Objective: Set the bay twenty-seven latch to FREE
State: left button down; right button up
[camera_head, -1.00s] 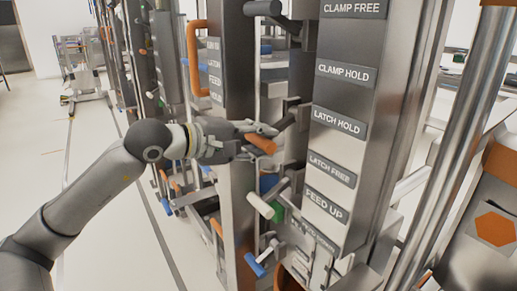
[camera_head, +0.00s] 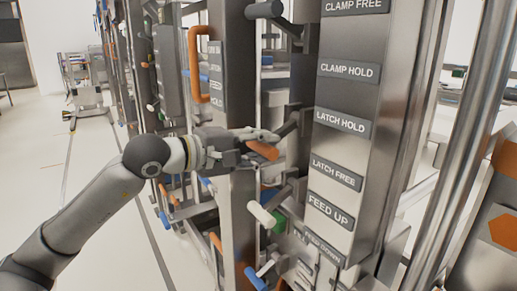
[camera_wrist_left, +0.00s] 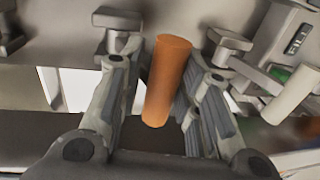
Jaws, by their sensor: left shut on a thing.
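The orange latch handle (camera_head: 263,151) sticks out on a dark lever arm left of the labelled steel post. It sits at a height between the LATCH HOLD label (camera_head: 340,120) and the LATCH FREE label (camera_head: 336,173). My left gripper (camera_head: 264,141) is shut on this handle, its arm reaching in from the left. In the left wrist view the orange handle (camera_wrist_left: 168,80) stands between the two fingers, slightly tilted, with its free end towards the palm. My right gripper is not in view.
A white-handled lever (camera_head: 262,215) and a blue-handled lever (camera_head: 256,278) stand below. A dark lever (camera_head: 264,9) is above. An orange vertical grab bar (camera_head: 192,65) is on the post to the left.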

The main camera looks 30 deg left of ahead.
pick_arm(q)
jog(key=shift+f, duration=0.5)
jog(key=c, duration=1.5)
grip_release()
jog(key=shift+d, duration=0.1)
jog(key=shift+o, duration=1.2)
jog(key=shift+w, duration=0.15)
jog(key=shift+o, duration=0.5)
jog(key=shift+w+d, duration=0.1)
jog(key=shift+w, duration=0.1)
jog(key=shift+s, duration=0.1)
jog(key=v, duration=1.2)
jog(key=shift+r, duration=0.2)
